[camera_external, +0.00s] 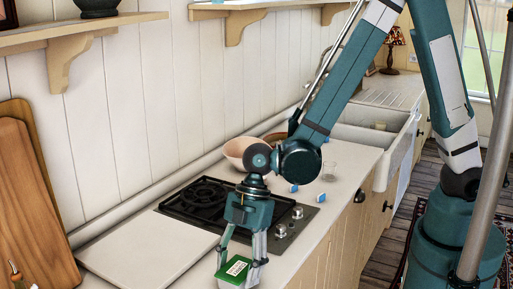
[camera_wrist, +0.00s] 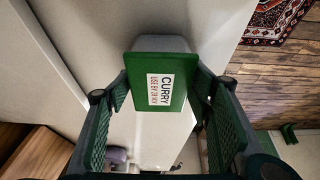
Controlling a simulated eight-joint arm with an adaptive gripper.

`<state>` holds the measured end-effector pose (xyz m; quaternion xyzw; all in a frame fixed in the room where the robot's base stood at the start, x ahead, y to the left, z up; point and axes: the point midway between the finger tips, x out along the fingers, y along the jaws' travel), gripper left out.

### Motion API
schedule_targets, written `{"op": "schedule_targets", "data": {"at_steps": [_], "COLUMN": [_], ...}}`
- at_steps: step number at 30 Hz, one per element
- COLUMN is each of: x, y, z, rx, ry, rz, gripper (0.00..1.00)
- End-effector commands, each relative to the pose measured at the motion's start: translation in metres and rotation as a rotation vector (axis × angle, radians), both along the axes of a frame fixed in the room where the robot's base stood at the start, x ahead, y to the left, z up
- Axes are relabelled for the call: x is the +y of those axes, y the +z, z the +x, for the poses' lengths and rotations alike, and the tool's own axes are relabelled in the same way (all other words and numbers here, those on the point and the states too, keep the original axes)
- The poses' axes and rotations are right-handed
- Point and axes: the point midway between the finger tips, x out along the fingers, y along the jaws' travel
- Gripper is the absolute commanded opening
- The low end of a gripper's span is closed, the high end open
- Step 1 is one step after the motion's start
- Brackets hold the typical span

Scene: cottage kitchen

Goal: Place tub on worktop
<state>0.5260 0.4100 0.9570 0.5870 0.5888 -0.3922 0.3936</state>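The tub (camera_external: 236,269) has a green lid with a white label and shows low in the external view. In the wrist view the lid (camera_wrist: 177,91) reads CURRY, and a greyish tub body shows behind it. My gripper (camera_external: 240,266) points down with one finger on each side of the tub. The pale worktop (camera_external: 345,158) runs along the wall. Whether the tub's underside touches the worktop is hidden.
A black hob (camera_external: 207,200) with knobs lies behind my gripper. A pale board or cover (camera_external: 150,246) lies left of it. Wooden boards (camera_external: 30,200) lean at far left. A bowl (camera_external: 236,151) and small blue-and-white items (camera_external: 319,197) stand beyond. The floor (camera_wrist: 275,73) drops away at right.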

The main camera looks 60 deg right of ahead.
Motion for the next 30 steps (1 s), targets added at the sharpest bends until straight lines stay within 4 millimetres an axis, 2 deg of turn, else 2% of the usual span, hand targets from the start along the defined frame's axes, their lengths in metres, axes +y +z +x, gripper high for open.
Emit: {"op": "schedule_targets", "data": {"at_steps": [19,30], "x": [-0.001,-0.013], "y": [0.006,0.033], "z": [0.000,0.000], "rx": [0.000,0.000], "ry": [0.000,-0.001], "rz": [0.000,0.000], "gripper": [0.60,0.60]}}
